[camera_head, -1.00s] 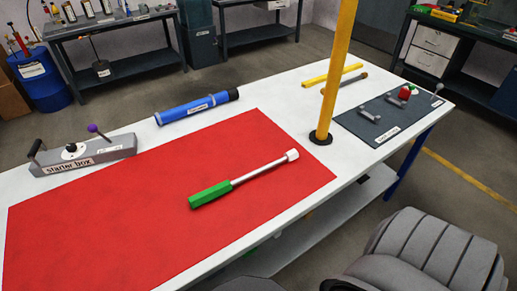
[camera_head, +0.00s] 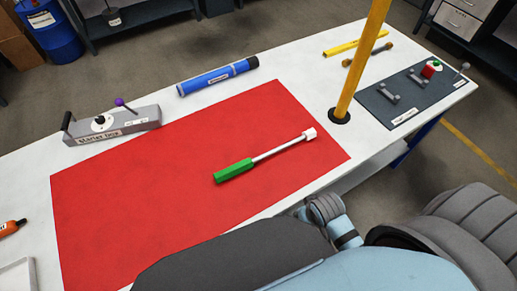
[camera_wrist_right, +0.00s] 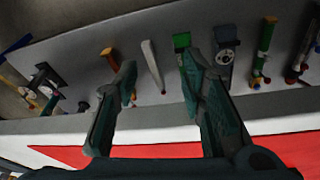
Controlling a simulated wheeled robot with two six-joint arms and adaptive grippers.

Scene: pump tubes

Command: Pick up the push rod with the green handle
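The push rod (camera_head: 275,150) lies on the red mat (camera_head: 120,200) near its right end. Its green handle (camera_head: 234,171) points to the lower left, and its pale shaft ends in a white cap (camera_head: 309,134) at the upper right. My right gripper (camera_wrist_right: 160,72) shows in the right wrist view, open with nothing between its fingers. That view looks past the mat's edge toward a grey panel with hanging tools, and the rod is not visible there. My right arm shows at the bottom of the head view, below the rod. My left gripper is not in view.
A yellow post (camera_head: 362,62) stands on the white table right of the rod. A grey starter box (camera_head: 140,121) and a blue cylinder (camera_head: 216,76) lie behind the mat. A dark plate (camera_head: 405,98) with small parts is at the right. The mat around the rod is clear.

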